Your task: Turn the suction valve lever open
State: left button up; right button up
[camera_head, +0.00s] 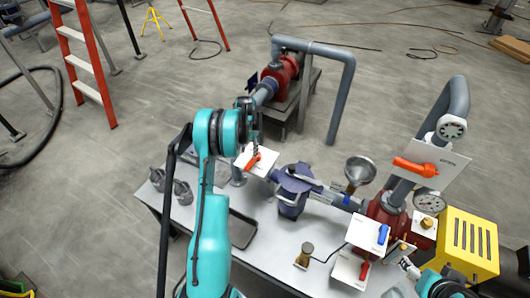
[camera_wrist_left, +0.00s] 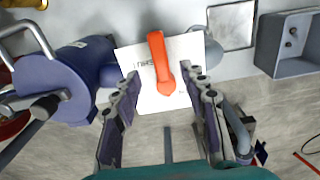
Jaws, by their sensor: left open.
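The suction valve lever is an orange-red handle (camera_head: 253,160) on a white plate at the back of the bench. In the left wrist view the lever (camera_wrist_left: 158,58) stands upright in the picture over the white plate (camera_wrist_left: 183,50), which carries upside-down lettering, partly covered. My left gripper (camera_wrist_left: 162,76) is open, with one fingertip on each side of the lever's lower end; I cannot tell whether they touch it. In the head view my left gripper (camera_head: 256,146) hangs just above the lever.
A blue strainer body (camera_head: 293,192) stands right of the lever; it also shows in the left wrist view (camera_wrist_left: 60,75). A funnel (camera_head: 359,172), another plate with an orange lever (camera_head: 414,166) and a yellow box (camera_head: 468,245) are farther right. A red pump (camera_head: 280,73) stands behind.

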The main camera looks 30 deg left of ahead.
aim_at(250, 163)
pick_arm(q)
notch_tip(250, 163, down, 8)
jog(key=shift+r, duration=0.1)
dwell(0.4)
grip_shut()
